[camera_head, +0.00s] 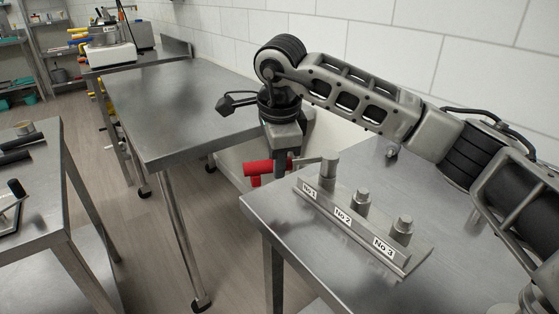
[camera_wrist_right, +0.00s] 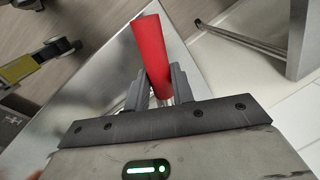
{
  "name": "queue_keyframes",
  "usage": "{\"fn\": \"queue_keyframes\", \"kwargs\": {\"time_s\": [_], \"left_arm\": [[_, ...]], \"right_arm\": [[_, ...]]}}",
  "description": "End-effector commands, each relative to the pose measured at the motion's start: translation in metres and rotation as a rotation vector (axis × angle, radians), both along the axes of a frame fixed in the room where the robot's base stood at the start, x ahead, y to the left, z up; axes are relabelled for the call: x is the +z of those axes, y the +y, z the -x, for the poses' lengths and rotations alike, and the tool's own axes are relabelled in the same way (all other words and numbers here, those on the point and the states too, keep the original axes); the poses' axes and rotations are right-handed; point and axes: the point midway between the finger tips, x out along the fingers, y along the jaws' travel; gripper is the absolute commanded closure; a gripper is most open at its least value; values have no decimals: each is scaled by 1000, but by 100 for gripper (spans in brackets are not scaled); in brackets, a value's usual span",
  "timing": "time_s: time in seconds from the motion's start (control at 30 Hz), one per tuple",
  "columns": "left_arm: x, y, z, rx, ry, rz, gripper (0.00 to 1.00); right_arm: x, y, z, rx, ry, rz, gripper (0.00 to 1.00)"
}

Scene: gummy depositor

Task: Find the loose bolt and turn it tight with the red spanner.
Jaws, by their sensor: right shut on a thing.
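My right gripper (camera_head: 285,162) is shut on the red spanner (camera_head: 260,168) at the left edge of the near table. Its red handle also shows in the right wrist view (camera_wrist_right: 153,45), between the jaws (camera_wrist_right: 160,92). The spanner's grey metal end reaches right to the No 1 bolt (camera_head: 329,168); I cannot tell whether its mouth is around the head. The No 2 bolt (camera_head: 361,202) and the No 3 bolt (camera_head: 402,229) stand in a row on the labelled bolt plate (camera_head: 424,249). The No 1 bolt appears to stand taller. My left gripper is out of view.
The near steel table (camera_head: 350,275) is bare in front of the plate. Another table (camera_head: 38,215) is at left. Floor shows between them.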

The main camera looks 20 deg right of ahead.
Motion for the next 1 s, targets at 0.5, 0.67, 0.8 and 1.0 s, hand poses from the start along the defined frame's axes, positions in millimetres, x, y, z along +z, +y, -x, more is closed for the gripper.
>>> {"fn": "queue_keyframes", "kwargs": {"time_s": [0.5,0.67,0.8,1.0], "left_arm": [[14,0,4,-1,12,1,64],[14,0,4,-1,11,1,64],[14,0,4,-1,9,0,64],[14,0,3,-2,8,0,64]], "right_arm": [[25,0,0,2,-2,1,100],[25,0,0,2,-1,0,100],[25,0,1,6,-1,0,100],[24,-7,31,275,-2,2,100]]}}
